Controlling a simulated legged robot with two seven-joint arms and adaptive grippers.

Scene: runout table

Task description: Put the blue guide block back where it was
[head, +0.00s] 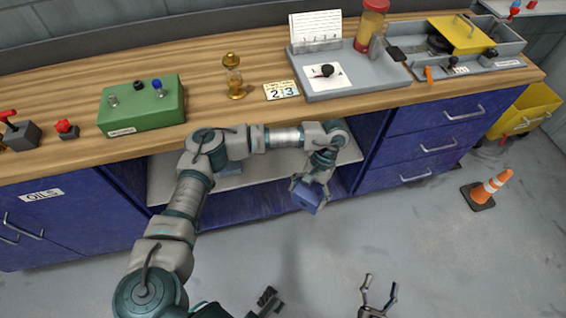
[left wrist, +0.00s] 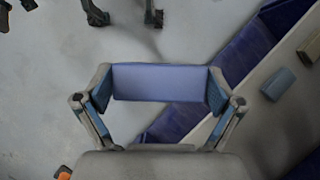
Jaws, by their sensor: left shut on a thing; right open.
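The blue guide block (head: 307,201) is in my left gripper (head: 309,187), held in the air in front of the workbench's open shelf bay. In the left wrist view the block (left wrist: 158,82) spans between the two fingers of the left gripper (left wrist: 159,100), which press on its ends. Part of the block is hidden by the fingers in the head view. My right gripper (head: 380,284) is open and empty over the floor at the bottom. The shelf (head: 165,180) lies behind and left of the held block.
A grey-blue block (left wrist: 279,84) lies on the shelf in the left wrist view. The bench top (head: 210,115) holds a green control box (head: 141,105), a brass piece (head: 234,80), a number card (head: 281,91) and a grey tray (head: 345,85).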

